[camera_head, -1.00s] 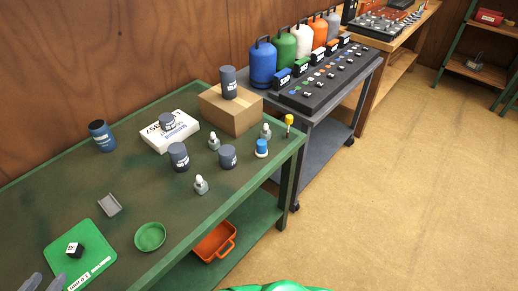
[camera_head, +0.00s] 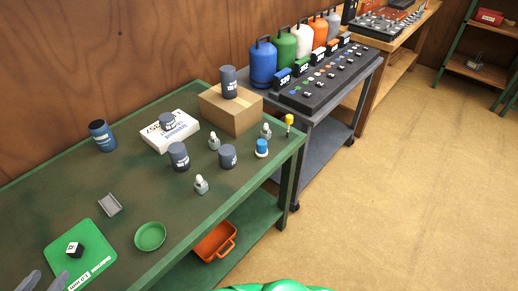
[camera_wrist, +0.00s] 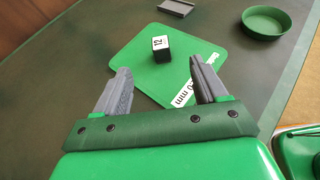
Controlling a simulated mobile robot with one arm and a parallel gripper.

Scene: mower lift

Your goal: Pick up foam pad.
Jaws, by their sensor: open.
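No thing in view is plainly marked as a foam pad. A small black block (camera_wrist: 161,49) with a white label reading 12 sits on a flat green mat (camera_wrist: 135,50); in the head view the block (camera_head: 75,249) and mat (camera_head: 97,238) are at the lower left of the green table. The mat has a white printed strip along one edge. My gripper (camera_wrist: 159,72) is open and empty, its two grey fingers apart over the mat's near part, with the block beyond and between the tips. The fingers (camera_head: 43,282) also show at the head view's lower left corner.
A green dish (camera_head: 150,236) and a grey bracket-like piece (camera_head: 110,204) lie near the mat. Several grey canisters, small bottles, a white box (camera_head: 153,138) and a cardboard box (camera_head: 240,113) stand farther along the table. An orange bin (camera_head: 214,242) is on the lower shelf.

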